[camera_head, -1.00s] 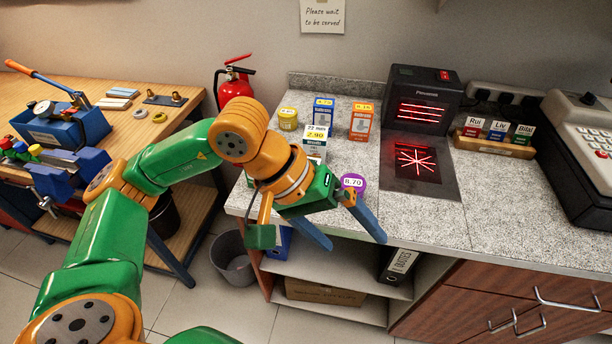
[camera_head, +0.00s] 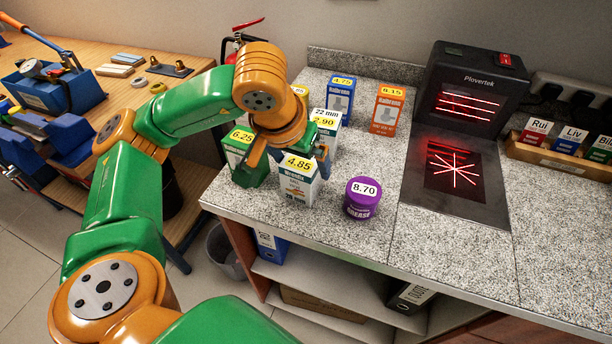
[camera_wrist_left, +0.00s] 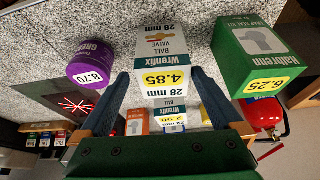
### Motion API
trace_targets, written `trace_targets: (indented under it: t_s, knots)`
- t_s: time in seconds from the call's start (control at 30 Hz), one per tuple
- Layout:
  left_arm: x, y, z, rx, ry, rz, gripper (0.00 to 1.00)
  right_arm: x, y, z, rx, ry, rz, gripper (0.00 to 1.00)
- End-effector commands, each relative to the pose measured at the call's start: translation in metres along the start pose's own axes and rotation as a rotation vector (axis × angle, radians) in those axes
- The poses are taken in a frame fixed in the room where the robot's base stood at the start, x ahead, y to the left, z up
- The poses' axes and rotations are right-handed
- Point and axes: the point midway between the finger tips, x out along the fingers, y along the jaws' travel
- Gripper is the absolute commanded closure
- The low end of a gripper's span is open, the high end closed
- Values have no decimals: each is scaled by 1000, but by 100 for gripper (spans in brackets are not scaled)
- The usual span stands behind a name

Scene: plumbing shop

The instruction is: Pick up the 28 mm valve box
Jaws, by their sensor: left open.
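The 28 mm valve box (camera_head: 298,186) is white and green with a yellow 4.85 label. It stands upright near the counter's front edge. In the left wrist view the 28 mm valve box (camera_wrist_left: 163,52) appears upside down, between and beyond the two blue fingertips. My left gripper (camera_head: 308,155) is just behind and above the box in the head view, partly hidden by its own wrist. In the left wrist view the left gripper (camera_wrist_left: 161,78) is open, with nothing clamped. I cannot tell whether a finger touches the box. My right gripper is not in view.
A green 6.25 box (camera_head: 247,165) stands close on the left, and a purple 8.70 tub (camera_head: 361,198) on the right. A 22 mm box (camera_head: 328,118), a blue box (camera_head: 340,95) and an orange box (camera_head: 387,110) stand behind. A scanner (camera_head: 465,95) is farther right.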

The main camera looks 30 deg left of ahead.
Motion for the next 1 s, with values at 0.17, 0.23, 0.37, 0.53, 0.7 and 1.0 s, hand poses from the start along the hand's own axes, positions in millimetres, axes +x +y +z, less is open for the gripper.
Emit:
trace_targets:
  t_s: [0.17, 0.23, 0.37, 0.53, 0.7, 1.0]
  knots:
    - [29, -5, -4, -1, -9, -4, 0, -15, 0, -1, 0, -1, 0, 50]
    - [44, -5, -4, -1, -7, -1, 0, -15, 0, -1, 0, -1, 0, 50]
    - [56, -5, -4, 0, -3, 1, 0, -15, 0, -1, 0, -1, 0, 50]
    - [56, -4, -4, 0, -1, 1, 0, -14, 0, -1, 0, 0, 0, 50]
    - [56, -4, -4, -1, -1, 1, 46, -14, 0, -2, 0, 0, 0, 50]
    - [55, -4, -5, -1, 0, 2, 100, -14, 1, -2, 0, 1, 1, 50]
